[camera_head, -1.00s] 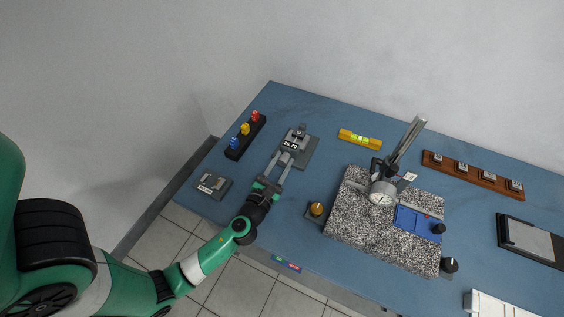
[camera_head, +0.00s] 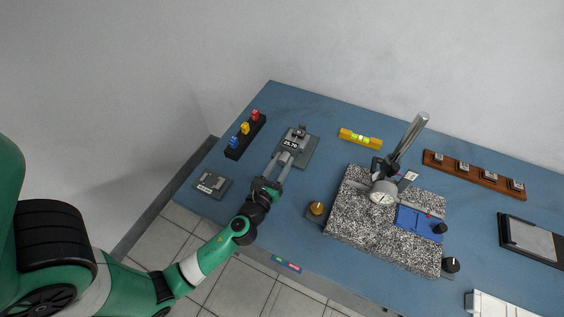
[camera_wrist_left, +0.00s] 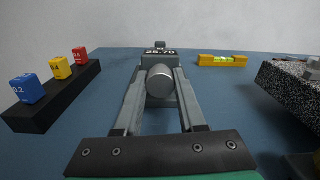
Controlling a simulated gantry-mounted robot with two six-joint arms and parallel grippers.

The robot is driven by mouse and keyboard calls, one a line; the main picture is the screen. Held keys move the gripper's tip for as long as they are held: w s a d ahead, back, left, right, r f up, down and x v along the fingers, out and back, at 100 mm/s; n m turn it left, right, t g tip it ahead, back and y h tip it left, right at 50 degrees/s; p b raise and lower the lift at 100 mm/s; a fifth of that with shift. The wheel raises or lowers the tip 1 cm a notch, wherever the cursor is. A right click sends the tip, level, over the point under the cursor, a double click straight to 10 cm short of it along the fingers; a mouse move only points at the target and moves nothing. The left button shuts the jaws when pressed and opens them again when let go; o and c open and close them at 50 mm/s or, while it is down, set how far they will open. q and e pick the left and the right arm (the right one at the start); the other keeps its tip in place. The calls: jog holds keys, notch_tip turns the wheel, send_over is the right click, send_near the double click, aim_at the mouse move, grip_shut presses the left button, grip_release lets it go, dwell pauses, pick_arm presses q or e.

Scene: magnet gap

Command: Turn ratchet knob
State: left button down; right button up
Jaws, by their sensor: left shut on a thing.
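The ratchet knob (camera_wrist_left: 160,82) is a round grey end on a small grey measuring device (camera_head: 298,132), whose dark display (camera_wrist_left: 160,51) reads about 25.70. The device stands on a grey plate (camera_head: 305,154) in the left part of the blue table. My left gripper (camera_head: 286,157) reaches in from the front. Its two long grey fingers lie on either side of the knob and are shut on it, as the left wrist view shows. The far side of the knob is hidden. My right gripper is not in view.
A black rack (camera_head: 234,153) with blue, yellow and red blocks stands left of the device. A yellow level (camera_head: 360,139) lies right of the device. A speckled granite plate (camera_head: 350,235) with a dial gauge (camera_head: 382,192) stands further right.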

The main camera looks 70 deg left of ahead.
pick_arm(q)
jog(key=shift+n, duration=1.2)
jog(key=shift+c, duration=2.4)
grip_release()
jog(key=shift+d, duration=0.1)
jog(key=v, duration=1.1)
jog(key=shift+s+d, duration=0.15)
jog(key=shift+s, duration=0.1)
